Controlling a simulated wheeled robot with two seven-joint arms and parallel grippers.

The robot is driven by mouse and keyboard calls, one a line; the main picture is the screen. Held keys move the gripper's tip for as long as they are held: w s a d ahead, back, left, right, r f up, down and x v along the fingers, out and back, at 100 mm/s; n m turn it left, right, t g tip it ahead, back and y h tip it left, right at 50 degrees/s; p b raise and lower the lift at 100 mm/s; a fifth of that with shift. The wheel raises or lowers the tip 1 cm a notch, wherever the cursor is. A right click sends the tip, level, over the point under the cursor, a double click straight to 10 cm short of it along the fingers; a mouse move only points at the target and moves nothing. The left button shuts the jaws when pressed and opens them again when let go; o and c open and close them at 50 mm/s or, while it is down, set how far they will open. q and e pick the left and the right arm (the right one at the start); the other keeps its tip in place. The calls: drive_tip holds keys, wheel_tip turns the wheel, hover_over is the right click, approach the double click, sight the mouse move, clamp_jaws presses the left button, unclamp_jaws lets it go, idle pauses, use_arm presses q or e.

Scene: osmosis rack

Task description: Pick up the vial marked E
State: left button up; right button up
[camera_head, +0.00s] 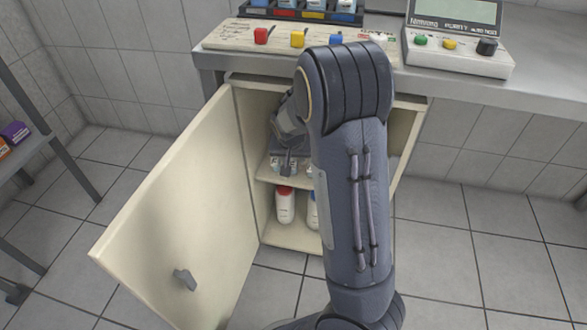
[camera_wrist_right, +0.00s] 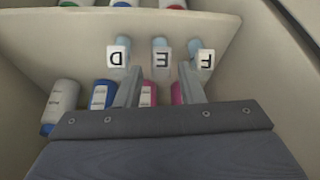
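The vial marked E (camera_wrist_right: 161,60) shows in the right wrist view, in a row between the vial marked D (camera_wrist_right: 117,62) and the vial marked F (camera_wrist_right: 204,64). The letters read upside down there. My right gripper (camera_wrist_right: 160,82) is open, with one finger on each side of E's column in the picture. No contact with E can be made out. In the head view my right gripper (camera_head: 287,166) reaches into the open cabinet (camera_head: 243,130) at the shelf with small vials, partly hidden by my arm. My left gripper is not in view.
The cabinet door (camera_head: 185,210) stands open on the left. Bottles, including a red-capped white one (camera_head: 285,205), stand below the shelf (camera_head: 262,180). Several bottles show beyond the fingers in the wrist view. The counter (camera_head: 540,95) above carries a meter (camera_head: 455,50).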

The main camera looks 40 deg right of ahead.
sight(294, 160)
drive_tip(key=shift+w+d, duration=0.45)
drive_tip(key=b+x, duration=0.2)
drive_tip(key=x, duration=0.3)
drive_tip(key=shift+b, duration=0.4)
drive_tip(key=shift+w, duration=0.1)
drive_tip(key=c, duration=0.7)
drive_tip(key=shift+r, duration=0.15)
